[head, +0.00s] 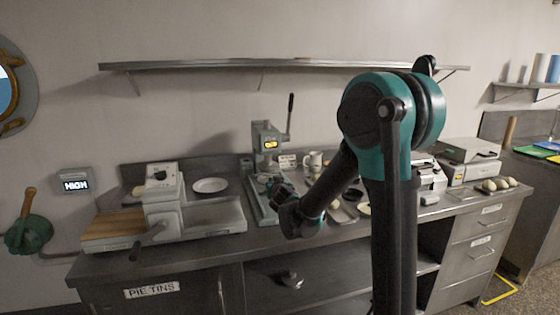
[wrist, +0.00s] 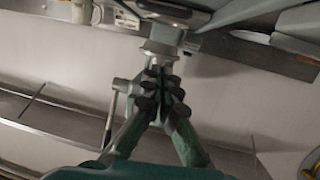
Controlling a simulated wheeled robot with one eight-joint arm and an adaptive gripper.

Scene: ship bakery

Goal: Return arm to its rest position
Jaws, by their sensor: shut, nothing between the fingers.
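My arm rises in front of the steel counter (head: 222,252) in the head view and bends down to the left at a teal elbow joint. My gripper (head: 274,184) hangs at its end, in front of the grey lever press (head: 268,142). In the wrist view my gripper (wrist: 163,80) has its dark fingertips together with nothing between them. Grey metal parts show beyond the fingertips, but I cannot tell whether they touch anything.
A white machine with a crank (head: 165,205) and a white plate (head: 210,185) stand left of the press. A white mug (head: 315,160), bread rolls (head: 495,184) and a grey appliance (head: 468,150) stand to the right. A wall shelf (head: 220,65) runs above.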

